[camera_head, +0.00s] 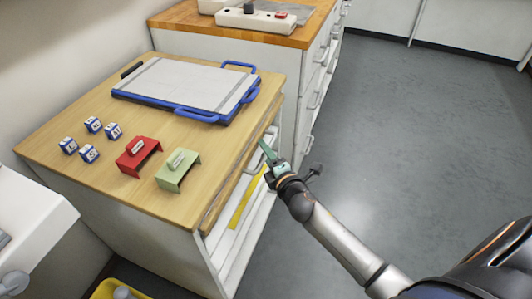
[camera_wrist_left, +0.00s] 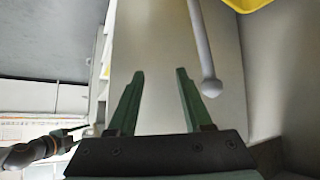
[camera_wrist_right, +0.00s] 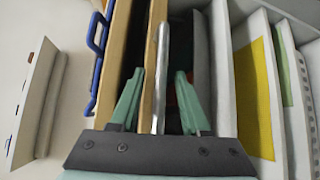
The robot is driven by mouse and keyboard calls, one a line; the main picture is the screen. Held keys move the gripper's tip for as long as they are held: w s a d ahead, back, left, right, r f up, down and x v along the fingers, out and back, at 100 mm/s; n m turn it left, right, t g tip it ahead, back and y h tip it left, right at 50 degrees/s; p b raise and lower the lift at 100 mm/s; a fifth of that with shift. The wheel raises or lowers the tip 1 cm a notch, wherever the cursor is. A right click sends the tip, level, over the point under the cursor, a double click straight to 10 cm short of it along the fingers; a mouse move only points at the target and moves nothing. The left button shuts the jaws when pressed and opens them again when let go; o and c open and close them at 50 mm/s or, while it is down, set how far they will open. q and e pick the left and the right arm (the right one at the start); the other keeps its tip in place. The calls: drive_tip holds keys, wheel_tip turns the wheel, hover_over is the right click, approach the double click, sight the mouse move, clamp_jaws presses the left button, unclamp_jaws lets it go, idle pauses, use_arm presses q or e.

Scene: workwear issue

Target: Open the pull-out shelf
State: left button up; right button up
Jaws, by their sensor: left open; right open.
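The pull-out shelf (camera_head: 226,188) is a wooden board under the table top, on the front side of the wooden cabinet. In the right wrist view its wooden edge (camera_wrist_right: 155,50) runs upright in the picture, with a metal bar handle (camera_wrist_right: 161,75) alongside. My right gripper (camera_head: 268,150) is at the handle. In the right wrist view its open fingers (camera_wrist_right: 159,75) are on either side of the bar, with gaps visible. My left gripper (camera_wrist_left: 159,72) is open and empty in the left wrist view, and out of the head view.
On the cabinet top (camera_head: 110,195) are a blue-rimmed tray (camera_head: 185,85), a red stand (camera_head: 138,155), a green stand (camera_head: 178,170) and several blue-and-white cubes (camera_head: 94,125). Open compartments lie below the shelf. A second counter (camera_head: 255,30) stands behind. The grey floor at right is clear.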

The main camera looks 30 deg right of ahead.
clamp_jaws()
idle(0.4)
idle(1.1)
